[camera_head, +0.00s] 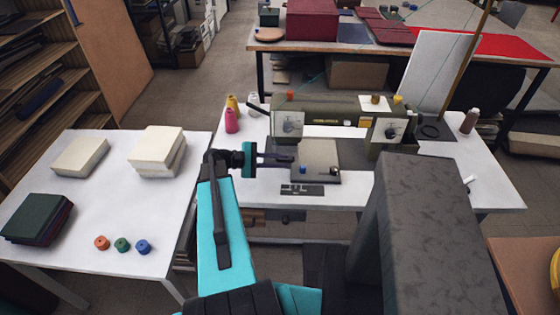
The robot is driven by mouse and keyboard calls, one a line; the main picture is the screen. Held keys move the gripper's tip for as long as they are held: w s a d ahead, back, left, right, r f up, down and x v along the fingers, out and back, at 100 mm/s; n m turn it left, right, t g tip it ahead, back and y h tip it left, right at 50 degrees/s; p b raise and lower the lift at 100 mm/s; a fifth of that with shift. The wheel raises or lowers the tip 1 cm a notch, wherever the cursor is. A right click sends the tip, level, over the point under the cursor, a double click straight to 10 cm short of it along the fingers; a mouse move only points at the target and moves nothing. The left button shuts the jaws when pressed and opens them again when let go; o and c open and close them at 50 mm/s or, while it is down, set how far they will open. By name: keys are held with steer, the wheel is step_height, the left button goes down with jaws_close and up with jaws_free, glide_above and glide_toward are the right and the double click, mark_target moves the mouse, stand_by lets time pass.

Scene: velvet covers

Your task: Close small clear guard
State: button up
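An olive-green sewing machine (345,106) stands on a white table. A flat grey plate (319,154) lies in front of its head, with a small blue knob and a dark knob near its front edge. I cannot make out a small clear guard for certain; it may be too small or transparent to show here. My gripper (290,157) points right, its dark fingers in front of the machine's left end and beside the grey plate's left edge. Nothing is visibly held, and I cannot tell whether the fingers touch anything or how far apart they are.
Pink and yellow thread cones (232,119) stand left of the machine. A dark marked strip (302,189) lies at the table's front. The left table (70,158) holds pale blocks, dark books and three small spools. A brown bottle (469,121) stands at right.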

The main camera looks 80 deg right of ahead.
jaws_close()
steer(key=shift+f+b, duration=0.35)
steer(key=shift+b, duration=0.5)
steer(key=m+b, duration=0.1)
steer(key=b, duration=0.1)
steer(key=h+b, duration=0.1)
steer(key=b, duration=0.1)
steer(key=shift+d+f+m, duration=0.3)
steer(key=shift+m, duration=0.1)
steer(key=shift+w, duration=0.1)
jaws_free()
steer(key=shift+r, duration=0.1)
steer(key=shift+w, duration=0.1)
